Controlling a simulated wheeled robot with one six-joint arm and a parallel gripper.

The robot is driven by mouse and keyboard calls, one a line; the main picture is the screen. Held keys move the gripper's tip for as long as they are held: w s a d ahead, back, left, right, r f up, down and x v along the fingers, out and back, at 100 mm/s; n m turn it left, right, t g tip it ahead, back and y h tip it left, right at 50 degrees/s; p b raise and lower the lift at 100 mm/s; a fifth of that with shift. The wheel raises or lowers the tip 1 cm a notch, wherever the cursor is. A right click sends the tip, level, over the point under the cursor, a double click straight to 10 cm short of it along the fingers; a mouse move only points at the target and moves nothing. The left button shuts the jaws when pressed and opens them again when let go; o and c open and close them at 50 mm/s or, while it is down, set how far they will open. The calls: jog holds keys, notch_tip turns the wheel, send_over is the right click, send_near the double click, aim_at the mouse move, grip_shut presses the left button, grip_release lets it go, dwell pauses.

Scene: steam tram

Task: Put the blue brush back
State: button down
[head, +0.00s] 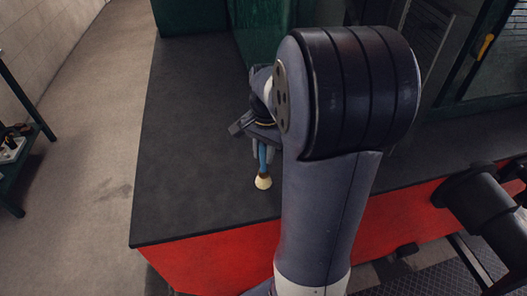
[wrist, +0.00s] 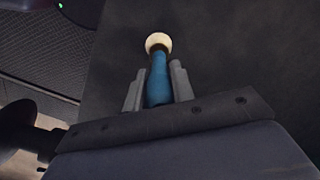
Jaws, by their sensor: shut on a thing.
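The blue brush (head: 262,160) has a blue handle and a pale, cream round end that points down toward the front in the head view. My gripper (head: 262,150) is shut on its blue handle, over the dark deck. In the wrist view the brush (wrist: 158,80) sits between the two grey fingers of my gripper (wrist: 158,88), its pale end beyond the fingertips. My arm hides part of the gripper in the head view. I cannot tell how high the brush is above the deck.
The dark deck (head: 185,150) has a red front side (head: 215,262) and is bare at the left. Green tram bodywork (head: 262,30) rises at the back. A dark green shelf (head: 22,150) with small items stands at the far left, across a pale floor (head: 95,130).

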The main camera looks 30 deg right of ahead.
jog(key=shift+f, duration=0.25)
jog(key=c, duration=1.2)
grip_release()
jog(key=r, duration=1.2)
jog(key=shift+s+d+r, duration=0.1)
jog(key=shift+d+r, duration=0.05)
jog(key=shift+d, duration=0.15)
